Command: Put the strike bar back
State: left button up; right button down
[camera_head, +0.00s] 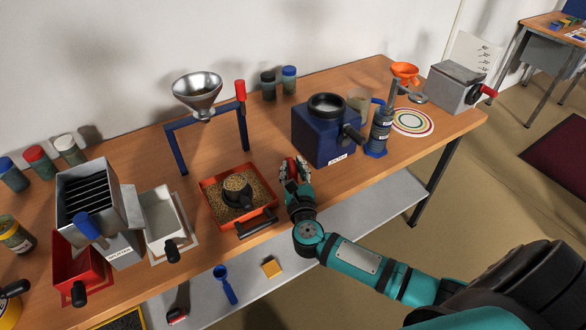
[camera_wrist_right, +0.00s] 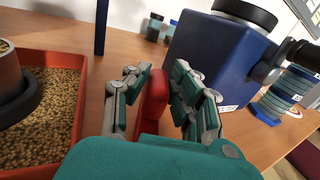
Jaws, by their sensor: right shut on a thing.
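My right gripper (camera_head: 297,184) is between the orange-red tray and the blue machine, near the table's front edge. Its fingers are closed around a red bar-like piece, which I take to be the strike bar (camera_wrist_right: 153,98). In the right wrist view the red piece stands upright between the gripper's fingers (camera_wrist_right: 152,92). The fingers hide much of it, and I cannot tell whether its lower end touches the table. The orange-red tray (camera_head: 207,187) holds tan grain and a dark cup (camera_head: 238,187). My left gripper is not in view.
A blue stand (camera_head: 182,150) carries a metal funnel (camera_head: 197,92) behind the tray. The blue machine (camera_head: 318,145) stands close to the right of my gripper. A metal splitter (camera_head: 88,195) and a white pan (camera_head: 163,215) are left. A lower shelf (camera_head: 330,222) runs below the front edge.

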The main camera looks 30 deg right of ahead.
jog(key=shift+r, duration=0.1)
jog(key=c, duration=1.1)
grip_release()
jog(key=shift+f, duration=0.2)
jog(key=shift+r, duration=0.1)
jog(key=shift+r, duration=0.25)
jog(key=b+v, duration=0.1)
jog(key=v, duration=1.1)
jog(key=shift+s+f, duration=0.1)
